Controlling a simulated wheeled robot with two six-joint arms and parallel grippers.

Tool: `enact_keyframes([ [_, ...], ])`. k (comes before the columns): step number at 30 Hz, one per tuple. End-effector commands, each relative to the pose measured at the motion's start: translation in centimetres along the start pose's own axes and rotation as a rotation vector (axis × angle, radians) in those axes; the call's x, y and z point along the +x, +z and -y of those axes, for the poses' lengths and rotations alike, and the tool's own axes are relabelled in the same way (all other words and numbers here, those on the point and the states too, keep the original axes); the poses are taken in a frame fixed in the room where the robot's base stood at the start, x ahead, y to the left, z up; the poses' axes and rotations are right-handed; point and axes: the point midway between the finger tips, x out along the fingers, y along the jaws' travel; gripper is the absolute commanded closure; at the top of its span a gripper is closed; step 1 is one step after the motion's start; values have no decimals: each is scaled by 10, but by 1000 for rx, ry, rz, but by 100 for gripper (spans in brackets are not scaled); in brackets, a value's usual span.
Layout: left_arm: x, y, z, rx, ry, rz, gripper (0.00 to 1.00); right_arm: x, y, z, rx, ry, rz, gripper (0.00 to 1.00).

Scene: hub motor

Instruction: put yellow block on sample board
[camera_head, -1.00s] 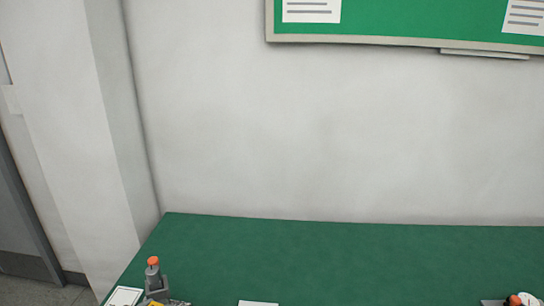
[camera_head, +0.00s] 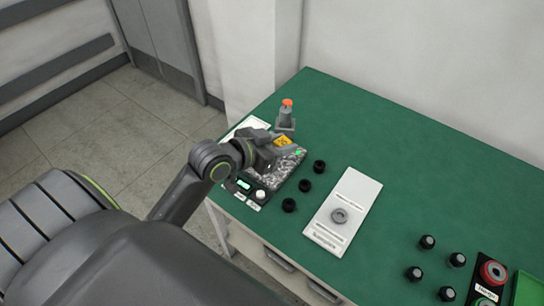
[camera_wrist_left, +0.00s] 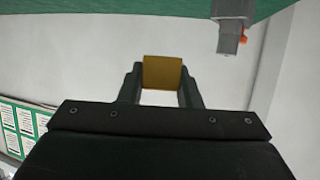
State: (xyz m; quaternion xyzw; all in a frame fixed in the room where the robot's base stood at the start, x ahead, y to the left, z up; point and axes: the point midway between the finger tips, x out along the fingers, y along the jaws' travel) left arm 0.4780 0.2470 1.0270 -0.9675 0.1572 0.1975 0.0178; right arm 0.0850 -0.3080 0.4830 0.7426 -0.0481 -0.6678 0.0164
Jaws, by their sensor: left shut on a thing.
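The yellow block (camera_head: 282,141) shows at the end of my left arm in the head view. In the left wrist view the yellow block (camera_wrist_left: 162,72) sits between the two fingers of my left gripper (camera_wrist_left: 161,84), which is shut on it. In the head view my left gripper (camera_head: 277,147) is over the speckled device at the table's left end. The white sample board (camera_head: 356,193) lies flat to the right of it, with a grey ring (camera_head: 340,215) on it. My right gripper is not in view.
The speckled device (camera_head: 275,177) has a display and a white knob. A grey post with an orange top (camera_head: 286,115) stands behind the gripper. Several black knobs lie beside the sample board, and a red round part (camera_head: 493,272) is at the right. The back of the green table (camera_head: 420,140) is clear.

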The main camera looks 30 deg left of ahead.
Motion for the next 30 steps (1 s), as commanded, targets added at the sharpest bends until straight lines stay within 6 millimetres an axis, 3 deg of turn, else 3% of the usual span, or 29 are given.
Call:
enact_keyframes([
  [6, 39, 28, 61, -50, -142, -2, 100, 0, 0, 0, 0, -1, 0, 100],
  [12, 54, 45, 92, -64, -213, -9, 100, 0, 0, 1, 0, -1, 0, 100],
  [25, 58, 50, 100, -66, -231, -11, 100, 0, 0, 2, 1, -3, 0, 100],
  [30, 66, 71, 100, -70, -231, -8, 100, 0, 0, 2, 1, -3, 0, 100],
])
